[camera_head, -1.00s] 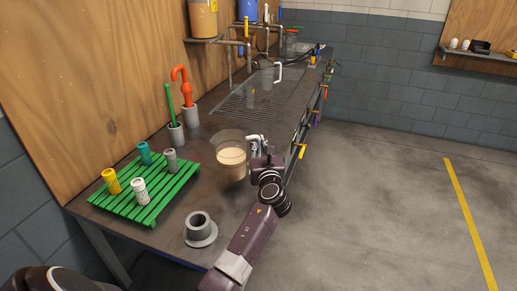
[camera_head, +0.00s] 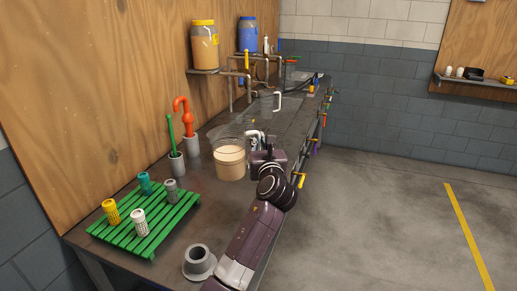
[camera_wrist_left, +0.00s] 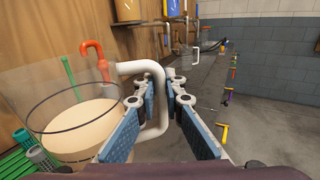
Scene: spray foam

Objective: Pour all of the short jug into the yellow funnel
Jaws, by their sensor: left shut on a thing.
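A clear jug (camera_head: 230,163) with beige liquid in it shows in the head view, upright over the bench. It also shows at the left of the left wrist view (camera_wrist_left: 75,125). My left gripper (camera_head: 262,146) is shut on the jug's white handle (camera_wrist_left: 150,70); the fingers lie either side of it in the left wrist view. I cannot tell the jug's exact height above the bench. A small yellow upright part (camera_head: 247,58) stands by the back pipes; I cannot tell whether it is the yellow funnel. My right gripper is not in view.
A green slatted rack (camera_head: 152,243) carries several small shakers. A grey flanged cup (camera_head: 198,262) stands at the near edge. Grey holders (camera_head: 191,150) with green and orange tools stand at the wall. Another clear jug (camera_head: 268,103) stands farther along the bench. A yellow-lidded tank (camera_head: 204,48) is shelved above.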

